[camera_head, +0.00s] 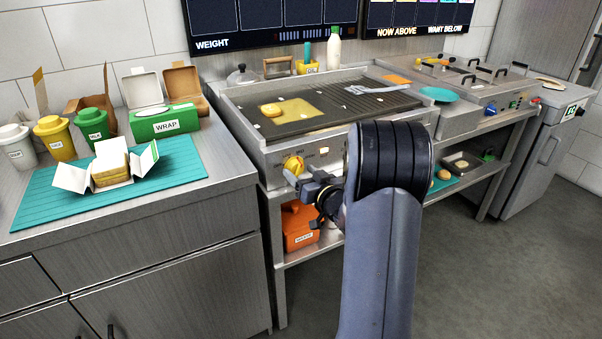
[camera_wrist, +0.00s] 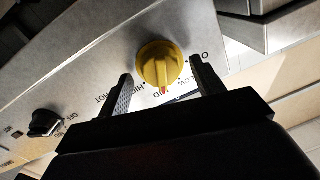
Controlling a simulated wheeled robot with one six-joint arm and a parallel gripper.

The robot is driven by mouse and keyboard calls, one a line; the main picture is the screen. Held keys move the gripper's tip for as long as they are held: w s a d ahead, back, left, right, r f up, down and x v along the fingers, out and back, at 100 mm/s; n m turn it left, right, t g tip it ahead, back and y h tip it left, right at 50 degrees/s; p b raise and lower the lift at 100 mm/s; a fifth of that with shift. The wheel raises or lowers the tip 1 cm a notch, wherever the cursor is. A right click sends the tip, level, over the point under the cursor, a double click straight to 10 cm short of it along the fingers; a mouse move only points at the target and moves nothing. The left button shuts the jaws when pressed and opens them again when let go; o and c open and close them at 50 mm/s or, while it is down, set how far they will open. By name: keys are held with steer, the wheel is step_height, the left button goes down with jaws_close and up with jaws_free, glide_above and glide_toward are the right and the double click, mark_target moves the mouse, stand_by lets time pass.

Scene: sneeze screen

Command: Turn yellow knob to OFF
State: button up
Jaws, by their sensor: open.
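The yellow knob (camera_wrist: 158,64) sits on the steel front panel of the griddle (camera_head: 345,103), and it also shows in the head view (camera_head: 293,164). Its red mark points at or near MID on the printed dial, which also reads LOW, HIGH and HOT. My gripper (camera_wrist: 160,88) is open, with one finger on each side of the knob's lower part in the wrist view. In the head view my gripper (camera_head: 305,183) is right at the knob. I cannot tell whether the fingers touch it.
A black knob (camera_wrist: 45,123) is on the same panel. An orange box (camera_head: 299,228) stands on the shelf below the griddle. A steel counter with a teal mat (camera_head: 45,205) is at the left. The floor (camera_head: 480,270) at the right is clear.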

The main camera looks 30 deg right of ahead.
steer(key=shift+w, duration=0.3)
steer(key=shift+c, duration=0.4)
steer(key=c, duration=0.9)
